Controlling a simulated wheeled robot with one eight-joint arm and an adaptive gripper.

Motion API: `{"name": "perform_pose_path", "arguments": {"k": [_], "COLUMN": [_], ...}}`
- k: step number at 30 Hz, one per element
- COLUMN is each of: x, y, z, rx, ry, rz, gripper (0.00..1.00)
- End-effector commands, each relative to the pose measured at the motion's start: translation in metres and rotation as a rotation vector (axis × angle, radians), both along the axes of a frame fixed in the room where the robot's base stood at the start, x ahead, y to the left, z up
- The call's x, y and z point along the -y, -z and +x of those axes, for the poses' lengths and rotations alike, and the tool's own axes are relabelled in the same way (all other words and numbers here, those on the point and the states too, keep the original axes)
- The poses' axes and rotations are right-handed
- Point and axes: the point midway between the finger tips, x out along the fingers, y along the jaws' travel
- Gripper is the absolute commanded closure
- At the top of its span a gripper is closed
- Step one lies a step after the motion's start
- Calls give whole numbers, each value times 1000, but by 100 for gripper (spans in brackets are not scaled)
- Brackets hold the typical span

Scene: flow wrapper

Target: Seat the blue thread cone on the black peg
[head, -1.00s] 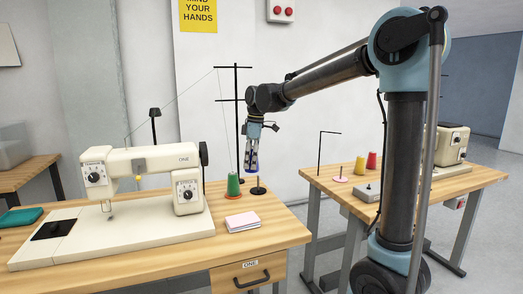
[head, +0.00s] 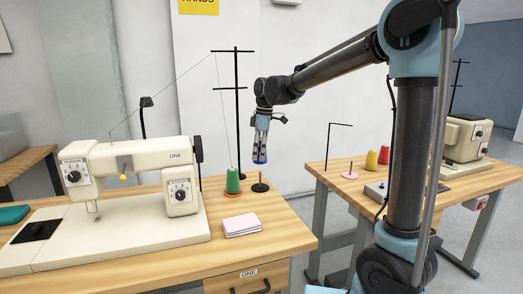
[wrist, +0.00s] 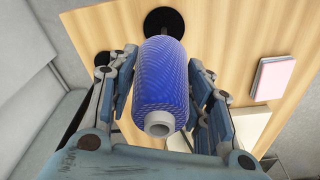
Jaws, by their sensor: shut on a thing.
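The blue thread cone (wrist: 160,85) is held lengthwise between the fingers of my gripper (head: 260,150), which is shut on it. In the wrist view its pale core end faces the camera and its far end points toward the table. The black peg (head: 260,186) stands upright on a round black base at the table's right back. In the head view the cone hangs above the peg with a small gap. In the wrist view the black base (wrist: 164,19) shows just beyond the cone's far end; the cone hides some of it.
A green thread cone (head: 233,181) on an orange base stands just left of the peg, beside a tall black thread stand (head: 237,120). A pink-topped pad (head: 241,225) lies in front. The cream sewing machine (head: 130,190) fills the table's left.

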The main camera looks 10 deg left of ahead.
Motion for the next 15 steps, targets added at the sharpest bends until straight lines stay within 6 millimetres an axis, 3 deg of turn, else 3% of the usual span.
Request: {"name": "perform_pose_path", "arguments": {"k": [15], "x": [-1], "y": [29], "z": [-1], "rx": [0], "ry": [-2], "rz": [0], "gripper": [82]}}
